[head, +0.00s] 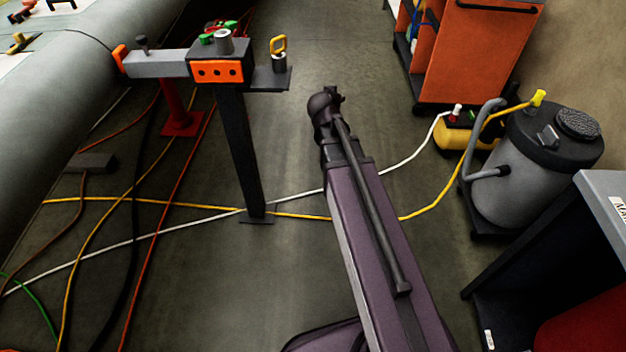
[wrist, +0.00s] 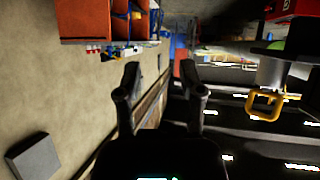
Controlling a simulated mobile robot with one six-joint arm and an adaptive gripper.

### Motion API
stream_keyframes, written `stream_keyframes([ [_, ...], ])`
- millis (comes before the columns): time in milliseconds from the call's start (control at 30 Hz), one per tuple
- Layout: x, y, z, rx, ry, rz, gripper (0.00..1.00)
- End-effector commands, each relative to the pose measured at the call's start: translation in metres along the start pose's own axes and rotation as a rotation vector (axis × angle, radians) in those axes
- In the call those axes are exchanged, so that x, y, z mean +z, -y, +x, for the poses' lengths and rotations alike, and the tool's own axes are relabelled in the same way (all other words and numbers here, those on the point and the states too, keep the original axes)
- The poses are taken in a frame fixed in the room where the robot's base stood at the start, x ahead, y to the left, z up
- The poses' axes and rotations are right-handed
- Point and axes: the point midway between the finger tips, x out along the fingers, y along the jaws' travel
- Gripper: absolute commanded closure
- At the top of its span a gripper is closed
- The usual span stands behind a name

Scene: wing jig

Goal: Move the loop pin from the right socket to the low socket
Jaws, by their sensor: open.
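The loop pin (head: 279,44) has a yellow loop and stands upright in a grey socket (head: 279,62) on the dark plate at the right end of the jig arm. In the wrist view the yellow loop (wrist: 265,104) shows large at the right, below its grey socket, as the picture is turned over. My gripper (wrist: 160,84) is open and empty, with the loop to the right of its fingers and apart from them. Another grey socket (head: 223,42), with no pin visible in it, stands by the orange block. I cannot tell which socket is the low one.
The orange block (head: 219,72) sits on a dark post (head: 243,150). A grey wing (head: 50,80) lies left. An orange cabinet (head: 475,50) and a grey vacuum drum (head: 530,170) stand right. Hoses and cables cross the floor.

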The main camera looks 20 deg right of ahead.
Motion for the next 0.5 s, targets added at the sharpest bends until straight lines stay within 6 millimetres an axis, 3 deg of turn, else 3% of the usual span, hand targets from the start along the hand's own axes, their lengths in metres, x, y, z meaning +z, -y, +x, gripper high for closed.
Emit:
stream_keyframes([
  [267,0.098,-0.002,-0.053,-0.008,0.439,-0.127,0.5],
  [500,0.169,0.01,-0.121,-0.167,0.81,-0.285,0.5],
])
